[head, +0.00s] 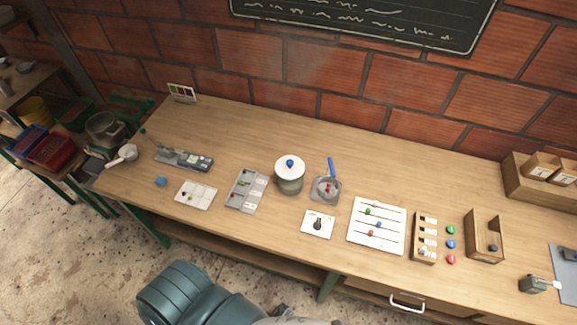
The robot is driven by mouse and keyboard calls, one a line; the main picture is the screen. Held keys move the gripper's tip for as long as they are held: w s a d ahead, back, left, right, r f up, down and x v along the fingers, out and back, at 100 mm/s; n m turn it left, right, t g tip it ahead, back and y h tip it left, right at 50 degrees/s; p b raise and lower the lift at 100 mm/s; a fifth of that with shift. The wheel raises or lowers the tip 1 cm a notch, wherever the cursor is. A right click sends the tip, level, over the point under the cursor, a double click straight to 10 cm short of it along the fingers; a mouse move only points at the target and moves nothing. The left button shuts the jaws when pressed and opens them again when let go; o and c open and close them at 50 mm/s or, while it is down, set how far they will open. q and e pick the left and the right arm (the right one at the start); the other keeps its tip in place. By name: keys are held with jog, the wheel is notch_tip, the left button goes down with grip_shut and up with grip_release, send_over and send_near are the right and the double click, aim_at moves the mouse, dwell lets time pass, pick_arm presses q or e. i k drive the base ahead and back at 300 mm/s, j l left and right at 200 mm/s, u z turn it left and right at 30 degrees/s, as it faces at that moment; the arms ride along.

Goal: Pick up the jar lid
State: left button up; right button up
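The jar lid (288,167) is white and round with a blue knob (290,162) on top. It sits on a grey-green jar (289,183) that stands upright near the middle of the wooden table. A teal part of my own body shows at the bottom of the head view, in front of the table and well apart from the jar. Neither of my grippers shows in this view.
Left of the jar is a grey tray (235,204) with small parts. Right of it is a grey dish (316,195) with red bits and a blue-handled tool (331,168). A slider board (360,244) lies farther right. The table behind the jar is clear.

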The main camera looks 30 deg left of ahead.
aim_at(288, 167)
jog(key=k+j, duration=0.15)
jog(key=j, duration=0.2)
jog(key=k+j, duration=0.15)
jog(key=j, duration=0.25)
jog(key=k+j+z, duration=0.1)
jog(key=j, duration=0.25)
jog(key=k, duration=0.1)
